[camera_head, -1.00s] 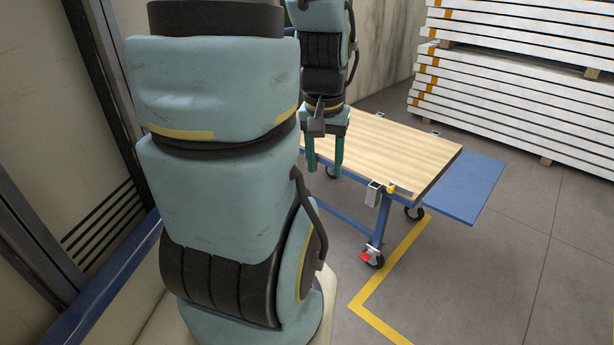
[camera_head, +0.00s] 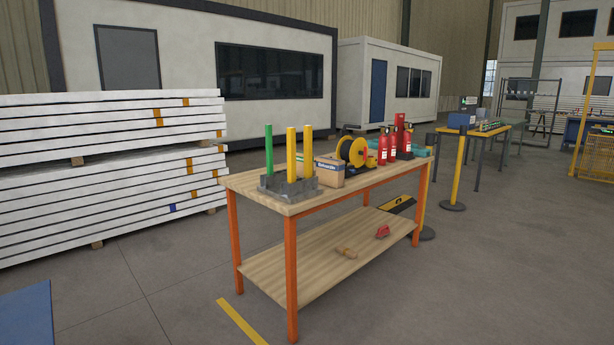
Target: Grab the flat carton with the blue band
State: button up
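A small brown carton (camera_head: 329,176) with a blue strip stands on top of the orange-legged workbench (camera_head: 285,205). It sits between a grey block holder and a yellow cable reel. It looks box-shaped rather than clearly flat, so I cannot tell if it is the carton named. My gripper and arm are out of view.
The grey holder (camera_head: 287,189) carries green and yellow tubes. The yellow reel (camera_head: 352,151) and red extinguishers (camera_head: 394,148) stand further right. White panel stacks (camera_head: 100,190) are left. A yellow post (camera_head: 458,170) stands right of the bench.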

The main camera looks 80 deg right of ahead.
aim_at(330, 171)
jog(key=k+l, duration=0.15)
jog(key=l, duration=0.25)
jog(key=k+l+u, duration=0.15)
jog(key=l, duration=0.25)
jog(key=k+l, duration=0.15)
jog(key=l, duration=0.25)
jog(key=k+l+u, duration=0.1)
jog(key=l, duration=0.3)
jog(key=k+l+u, duration=0.1)
jog(key=k+l, duration=0.15)
jog(key=l, duration=0.15)
jog(key=k+l+u, duration=0.4)
jog(key=k+l, duration=0.3)
jog(key=l, duration=0.35)
jog(key=k+l+u, duration=0.4)
jog(key=k+l, duration=0.4)
jog(key=k+l+u, duration=0.2)
jog(key=k+l, duration=0.25)
jog(key=k+l+u, duration=0.2)
jog(key=k+l, duration=0.15)
jog(key=k+l+u, duration=0.2)
jog(key=k, duration=0.35)
jog(key=k+l+u, duration=0.15)
jog(key=k, duration=0.35)
jog(key=k+l+u, duration=0.15)
jog(key=k+l, duration=0.5)
